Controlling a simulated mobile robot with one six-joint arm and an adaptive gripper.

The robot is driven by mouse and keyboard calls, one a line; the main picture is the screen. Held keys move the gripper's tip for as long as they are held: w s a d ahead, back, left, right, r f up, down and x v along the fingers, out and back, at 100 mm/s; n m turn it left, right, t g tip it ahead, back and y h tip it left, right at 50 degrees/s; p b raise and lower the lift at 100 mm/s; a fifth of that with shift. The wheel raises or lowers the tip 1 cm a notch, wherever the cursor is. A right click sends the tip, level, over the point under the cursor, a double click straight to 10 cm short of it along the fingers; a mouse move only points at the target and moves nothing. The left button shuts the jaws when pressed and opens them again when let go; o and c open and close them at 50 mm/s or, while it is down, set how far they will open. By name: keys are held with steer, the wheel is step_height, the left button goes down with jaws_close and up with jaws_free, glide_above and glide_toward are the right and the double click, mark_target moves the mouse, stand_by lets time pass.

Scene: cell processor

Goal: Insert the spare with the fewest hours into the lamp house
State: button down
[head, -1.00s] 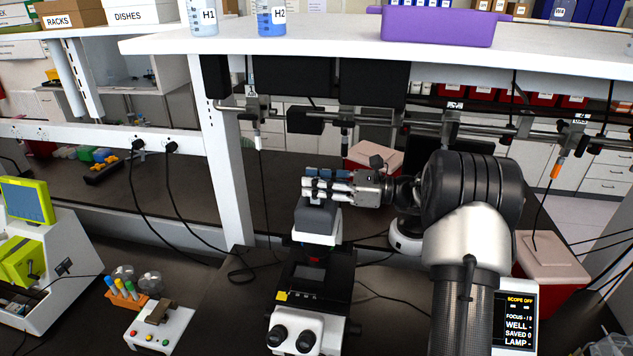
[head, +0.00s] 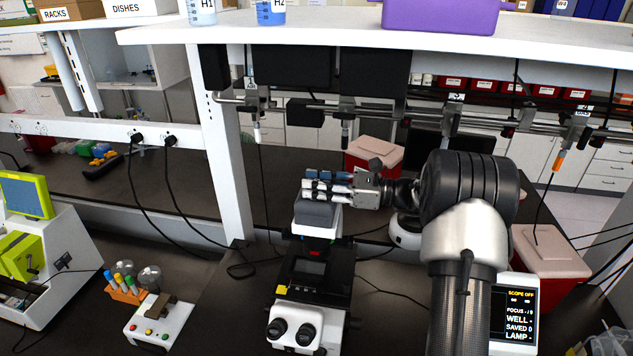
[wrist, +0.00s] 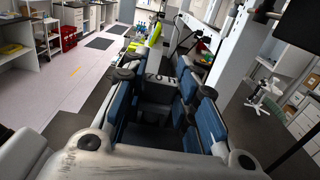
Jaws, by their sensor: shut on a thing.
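The microscope (head: 312,290) stands below my arm, with white body, black stage and two eyepieces. A grey block, apparently the lamp house (head: 317,214), is at its top. My gripper (head: 327,187) is directly over this block, its fingers pointing left and close to its top. In the wrist view the blue-padded fingers of my gripper (wrist: 165,112) are shut around a dark grey thing, apparently a spare lamp (wrist: 158,97). A marking on it seems to read "70 H". Its lower part is hidden, so I cannot tell how deep it sits.
A display (head: 518,312) right of the microscope reads SCOPE OFF, with dashes for WELL and LAMP. A small white button box (head: 160,322) and an orange tube rack (head: 128,293) stand left. A rail with hanging tools runs behind, under the white shelf (head: 330,42).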

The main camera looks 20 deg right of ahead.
steer(key=shift+f, duration=0.3)
stand_by(0.4)
steer(key=c, duration=1.2)
jaws_free()
steer(key=v, duration=1.2)
